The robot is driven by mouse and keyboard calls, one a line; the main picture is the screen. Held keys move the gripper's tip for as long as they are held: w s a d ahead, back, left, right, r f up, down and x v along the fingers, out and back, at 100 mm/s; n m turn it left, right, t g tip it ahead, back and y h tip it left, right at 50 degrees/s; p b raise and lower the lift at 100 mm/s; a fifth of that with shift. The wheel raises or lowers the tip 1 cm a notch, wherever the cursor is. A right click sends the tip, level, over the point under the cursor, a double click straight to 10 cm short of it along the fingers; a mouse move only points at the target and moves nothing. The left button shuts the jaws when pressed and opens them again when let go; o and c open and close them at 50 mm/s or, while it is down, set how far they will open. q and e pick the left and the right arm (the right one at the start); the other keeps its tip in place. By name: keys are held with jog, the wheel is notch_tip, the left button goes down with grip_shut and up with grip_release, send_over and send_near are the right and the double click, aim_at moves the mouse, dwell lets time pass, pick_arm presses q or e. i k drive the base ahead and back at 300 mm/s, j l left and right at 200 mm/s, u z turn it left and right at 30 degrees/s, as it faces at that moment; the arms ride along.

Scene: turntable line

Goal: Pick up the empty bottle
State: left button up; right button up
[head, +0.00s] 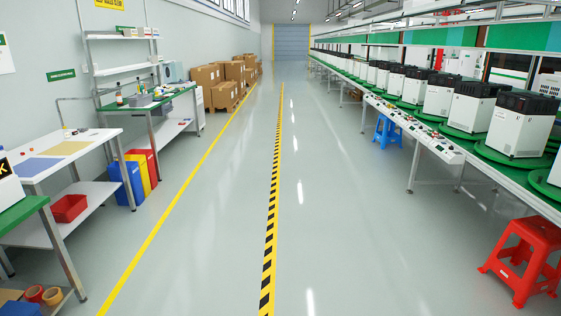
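A small dark bottle-like item (119,98) stands at the left end of the green-topped bench (150,106) on the left side. Other small items on that bench are too small to make out. A tiny upright object (67,132) stands at the back of the nearer white table (88,150); I cannot tell if it is a bottle. I cannot tell which item is the empty bottle. Neither of my grippers is in view.
A wide clear floor aisle runs ahead, with a striped line (271,225). Coloured bins (126,185) and cardboard boxes (205,80) stand along the left. The line with white machines (520,128), a blue stool (387,132) and a red stool (527,250) are on the right.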

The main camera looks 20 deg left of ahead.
aim_at(65, 132)
jog(key=i+j+u, duration=0.25)
jog(key=u, duration=0.15)
jog(key=i+j+u, duration=0.6)
jog(key=u, duration=0.15)
jog(key=i+j+u, duration=0.1)
jog(key=i+u, duration=0.45)
jog(key=i, duration=2.05)
jog(key=i+l+u, duration=0.2)
jog(key=i, duration=0.4)
jog(key=i+l+u, duration=0.2)
jog(key=i, duration=0.35)
jog(key=j, duration=0.05)
